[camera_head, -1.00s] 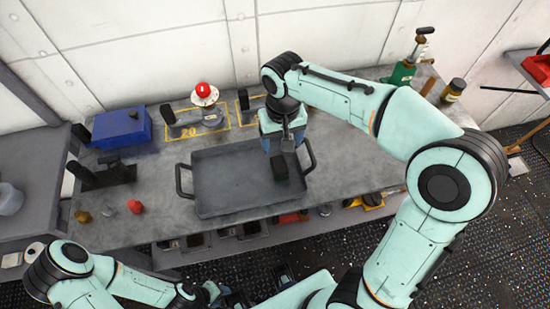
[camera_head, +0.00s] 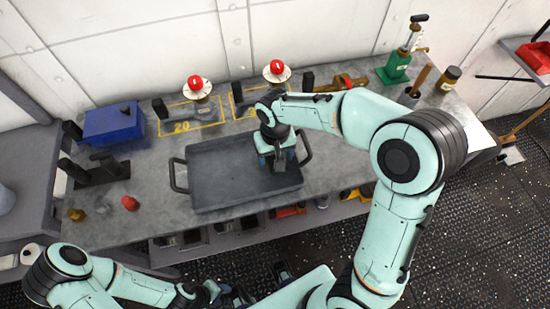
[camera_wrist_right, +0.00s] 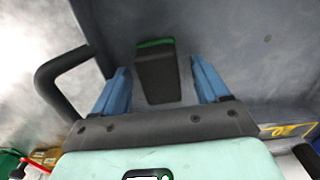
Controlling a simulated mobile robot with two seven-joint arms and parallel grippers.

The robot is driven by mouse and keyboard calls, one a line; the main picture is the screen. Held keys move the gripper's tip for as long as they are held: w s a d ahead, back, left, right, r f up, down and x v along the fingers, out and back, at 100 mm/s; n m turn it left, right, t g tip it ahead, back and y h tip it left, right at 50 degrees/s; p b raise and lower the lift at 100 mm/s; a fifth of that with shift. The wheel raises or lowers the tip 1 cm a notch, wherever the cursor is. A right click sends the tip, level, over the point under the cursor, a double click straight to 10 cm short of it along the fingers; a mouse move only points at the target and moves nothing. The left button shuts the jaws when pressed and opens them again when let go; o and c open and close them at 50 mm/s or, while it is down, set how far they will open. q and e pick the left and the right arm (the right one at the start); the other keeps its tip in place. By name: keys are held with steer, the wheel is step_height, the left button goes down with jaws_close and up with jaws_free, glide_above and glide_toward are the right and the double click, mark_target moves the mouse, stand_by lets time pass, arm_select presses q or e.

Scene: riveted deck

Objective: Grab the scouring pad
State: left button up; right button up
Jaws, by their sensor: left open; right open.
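The scouring pad (camera_wrist_right: 157,76) is a dark block with a green edge, lying in the grey tray (camera_head: 215,182). In the right wrist view it sits between the two blue fingers of my right gripper (camera_wrist_right: 160,84), with gaps on both sides. The right gripper is open. In the head view my right gripper (camera_head: 277,160) is over the right part of the tray and largely hides the pad. My left gripper (camera_head: 220,294) is open, low at the front, away from the bench and partly out of clear view.
A blue box (camera_head: 113,126), a black rack (camera_head: 95,172) and a red knob (camera_head: 130,203) are left of the tray. Two red-topped fittings (camera_head: 195,86) stand behind it. A green jack (camera_head: 397,68) and a jar (camera_head: 448,78) are at the back right. The tray's left part is empty.

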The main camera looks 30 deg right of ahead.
steer(key=c, duration=1.1)
steer(key=shift+r, duration=0.1)
